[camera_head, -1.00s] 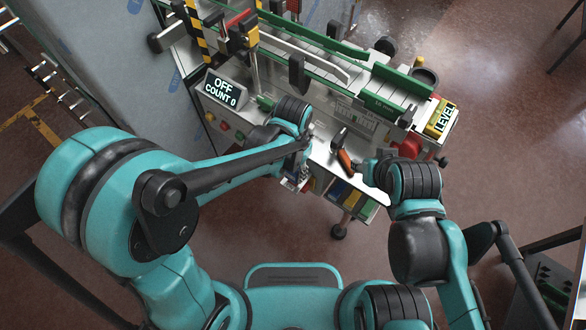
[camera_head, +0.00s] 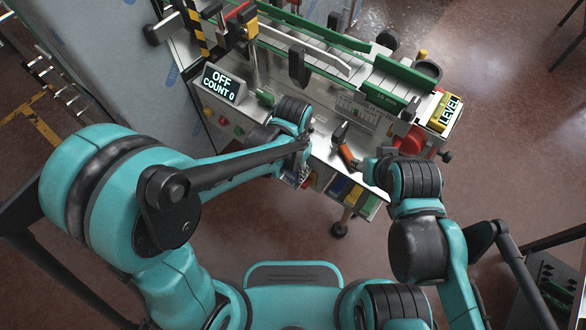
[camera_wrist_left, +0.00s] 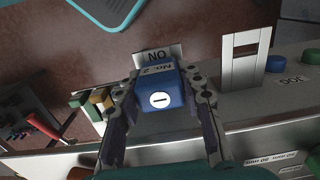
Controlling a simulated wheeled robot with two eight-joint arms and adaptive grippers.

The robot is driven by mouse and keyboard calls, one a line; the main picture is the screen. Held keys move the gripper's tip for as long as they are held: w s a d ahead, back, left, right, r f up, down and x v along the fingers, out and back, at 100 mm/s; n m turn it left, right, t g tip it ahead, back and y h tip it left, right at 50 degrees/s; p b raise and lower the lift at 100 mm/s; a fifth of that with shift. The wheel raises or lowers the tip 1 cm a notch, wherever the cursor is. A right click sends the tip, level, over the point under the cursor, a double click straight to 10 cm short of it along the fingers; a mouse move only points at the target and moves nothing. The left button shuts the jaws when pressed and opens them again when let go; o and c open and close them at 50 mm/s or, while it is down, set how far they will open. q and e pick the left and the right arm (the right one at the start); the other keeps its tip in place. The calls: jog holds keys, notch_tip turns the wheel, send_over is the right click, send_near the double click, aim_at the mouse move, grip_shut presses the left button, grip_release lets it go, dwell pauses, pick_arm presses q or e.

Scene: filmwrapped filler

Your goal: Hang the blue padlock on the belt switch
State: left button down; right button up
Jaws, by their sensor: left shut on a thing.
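The blue padlock (camera_wrist_left: 158,92) shows in the left wrist view, with a "No. 2" label and a white slotted disc. My left gripper (camera_wrist_left: 163,88) is shut on it, one finger on each side. In the head view my left gripper (camera_head: 297,179) is at the machine's front edge, mostly hidden by its arm. A pale plate with letters (camera_wrist_left: 158,54) lies just beyond the padlock; I cannot tell whether it is the belt switch. My right gripper (camera_head: 366,166) is beside an orange-handled tool (camera_head: 346,152); its fingers are too small to read.
The machine carries a display (camera_head: 222,84) reading "OFF COUNT 0" and a conveyor with green rails (camera_head: 400,80). A slotted metal bracket (camera_wrist_left: 247,62) stands right of the padlock, near a blue button (camera_wrist_left: 276,63). Coloured bins (camera_head: 354,190) hang at the machine's front.

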pick_arm(q)
jog(key=shift+f, duration=0.25)
dwell(0.5)
jog(key=c, duration=0.9)
grip_release()
notch_tip(320, 180, up, 12)
jog(key=s+a+n+t, duration=0.2)
jog(key=a+n+t, duration=0.1)
jog(key=a, duration=0.6)
jog(key=s+a+n+t, duration=0.3)
jog(key=a+n+t, duration=0.1)
jog(key=a, duration=0.4)
jog(key=shift+a+r, duration=0.4)
jog(key=shift+r, duration=0.05)
